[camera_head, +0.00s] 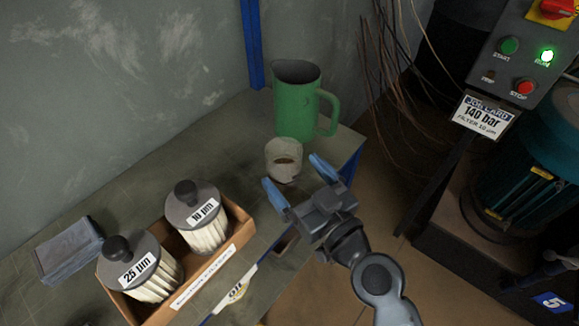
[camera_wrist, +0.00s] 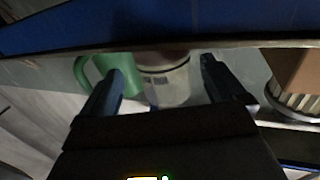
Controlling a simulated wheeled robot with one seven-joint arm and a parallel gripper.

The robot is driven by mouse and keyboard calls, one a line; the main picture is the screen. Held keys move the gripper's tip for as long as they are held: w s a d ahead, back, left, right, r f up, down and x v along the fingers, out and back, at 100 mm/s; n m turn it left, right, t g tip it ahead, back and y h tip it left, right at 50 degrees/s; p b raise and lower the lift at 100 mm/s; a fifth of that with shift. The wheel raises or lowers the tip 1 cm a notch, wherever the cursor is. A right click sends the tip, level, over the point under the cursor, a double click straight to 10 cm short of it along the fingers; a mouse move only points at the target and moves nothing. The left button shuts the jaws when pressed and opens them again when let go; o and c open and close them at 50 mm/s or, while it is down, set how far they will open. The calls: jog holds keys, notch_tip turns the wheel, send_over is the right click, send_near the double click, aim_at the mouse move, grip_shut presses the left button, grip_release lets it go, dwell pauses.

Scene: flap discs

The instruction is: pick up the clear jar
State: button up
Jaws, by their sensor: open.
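The clear jar (camera_head: 284,160) stands upright on the bench near its right end, in front of the green jug. It looks pale and has something brownish inside. In the wrist view the jar (camera_wrist: 168,88) shows between the two fingers, with a small dark patch like a label on it. My gripper (camera_head: 296,178) is open, with blue fingers pointing toward the jar from the front right. No contact shows. I cannot tell whether the fingertips reach around the jar. The gripper's fingers also show in the wrist view (camera_wrist: 162,68).
The green jug (camera_head: 296,102) stands close behind the jar, its handle to the right. A wooden box (camera_head: 215,270) with two labelled filters stands front left. A grey stack (camera_head: 69,250) lies farther left. The bench's front edge runs under my gripper. A control panel (camera_head: 527,62) is at right.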

aim_at(276, 155)
jog(key=p+x, duration=0.1)
jog(key=x, duration=0.3)
jog(key=shift+w+a, duration=0.1)
jog(key=shift+a, duration=0.25)
jog(key=shift+w+a+f+p, duration=0.1)
jog(key=shift+w+a+p, duration=0.2)
jog(key=shift+w, duration=0.15)
jog(key=shift+c, duration=0.5)
jog(key=c, duration=0.9)
jog(key=shift+c, duration=0.6)
